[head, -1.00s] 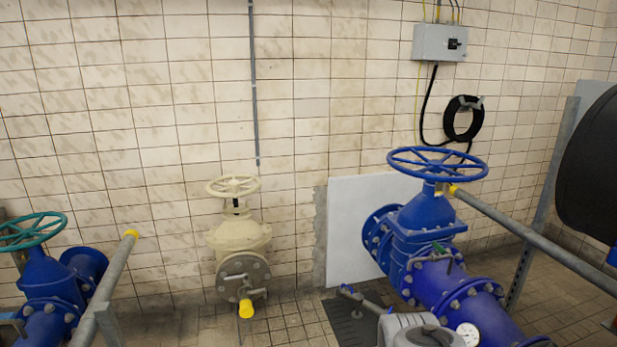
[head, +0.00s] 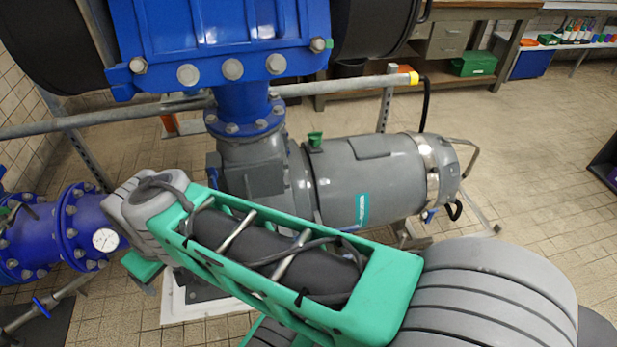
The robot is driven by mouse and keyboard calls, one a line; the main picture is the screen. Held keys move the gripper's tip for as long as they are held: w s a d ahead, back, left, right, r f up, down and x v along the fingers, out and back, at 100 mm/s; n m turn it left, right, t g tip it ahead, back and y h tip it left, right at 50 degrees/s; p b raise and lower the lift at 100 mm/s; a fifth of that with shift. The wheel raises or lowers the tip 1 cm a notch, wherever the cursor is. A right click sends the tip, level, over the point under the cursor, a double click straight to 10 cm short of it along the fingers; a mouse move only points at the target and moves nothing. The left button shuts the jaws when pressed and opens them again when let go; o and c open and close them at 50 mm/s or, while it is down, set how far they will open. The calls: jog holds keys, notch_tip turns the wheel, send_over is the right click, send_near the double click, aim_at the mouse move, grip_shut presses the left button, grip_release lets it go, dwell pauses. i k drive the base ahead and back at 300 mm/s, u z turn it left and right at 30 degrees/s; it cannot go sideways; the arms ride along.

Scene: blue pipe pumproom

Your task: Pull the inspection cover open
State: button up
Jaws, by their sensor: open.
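I cannot pick out an inspection cover for certain in the head view. The large blue bolted housing (head: 222,40) fills the top, with dark round parts on both sides and a blue flanged neck below it. A grey pump motor (head: 365,180) lies on its side under the housing, joined to a grey block. My arm, teal and grey, crosses the lower middle and hides part of the motor's base.
A grey rail (head: 345,85) with a yellow end runs behind the motor. Blue flanged pipe (head: 85,225) with a pressure gauge (head: 106,240) stands at left. A workbench (head: 450,45) with a green box (head: 473,63) is at the back. Tiled floor is open at right.

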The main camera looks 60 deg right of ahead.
aim_at(251, 183)
jog(key=z, duration=1.3)
jog(key=k, duration=0.5)
jog(key=u, duration=1.2)
jog(key=i, duration=0.55)
jog(key=z, duration=0.3)
